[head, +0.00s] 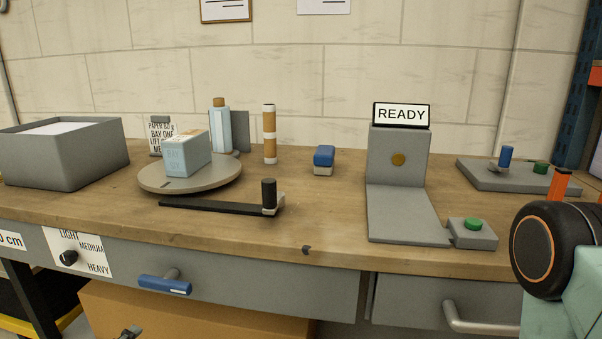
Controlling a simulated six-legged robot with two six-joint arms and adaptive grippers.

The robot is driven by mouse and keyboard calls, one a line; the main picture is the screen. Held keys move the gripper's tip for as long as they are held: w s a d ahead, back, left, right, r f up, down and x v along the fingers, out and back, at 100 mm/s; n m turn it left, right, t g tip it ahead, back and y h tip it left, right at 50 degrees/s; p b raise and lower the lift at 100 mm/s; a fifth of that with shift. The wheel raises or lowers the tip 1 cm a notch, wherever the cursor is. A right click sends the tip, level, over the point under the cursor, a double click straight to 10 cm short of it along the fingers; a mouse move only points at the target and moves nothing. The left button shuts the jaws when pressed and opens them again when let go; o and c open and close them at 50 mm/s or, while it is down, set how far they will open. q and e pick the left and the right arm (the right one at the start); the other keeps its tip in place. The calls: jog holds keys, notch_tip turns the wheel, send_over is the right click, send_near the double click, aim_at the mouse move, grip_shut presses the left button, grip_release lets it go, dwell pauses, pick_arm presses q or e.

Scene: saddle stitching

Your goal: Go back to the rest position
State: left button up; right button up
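A small dark metal piece at the bottom edge of the head view, left of centre, looks like the tip of my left gripper (130,333). It is low in front of the bench, below the drawers, and apart from everything on the bench top. Most of it is cut off by the frame, so I cannot tell whether it is open or shut. My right arm shows at the right edge as a black round joint with an orange ring and a pale green link. My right gripper is out of view.
The wooden bench (330,225) carries a grey tray (65,160), a turntable (160,183) with a light-blue box (188,154), a black lever (215,206), a blue-topped block (323,160), and a grey stand (397,165) under a READY sign (402,114).

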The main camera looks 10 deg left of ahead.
pick_arm(q)
jog(key=s+d+f+m+g+p, duration=0.1)
jog(key=s+d+f+m+g, duration=0.4)
jog(key=d+f, duration=0.15)
jog(key=s+d+m+g+p, duration=0.3)
jog(key=s+d+m+g, duration=0.1)
jog(key=s, duration=0.7)
jog(key=s+d+r+m+g+p, duration=0.1)
jog(key=s+d+m+g+p, duration=0.2)
jog(key=s, duration=0.8)
jog(key=d+m+g, duration=0.1)
jog(key=d+g, duration=0.1)
jog(key=g, duration=0.1)
jog(key=shift+s+d+m+y, duration=0.15)
jog(key=shift+s+m+y, duration=0.1)
jog(key=shift+m+y, duration=0.05)
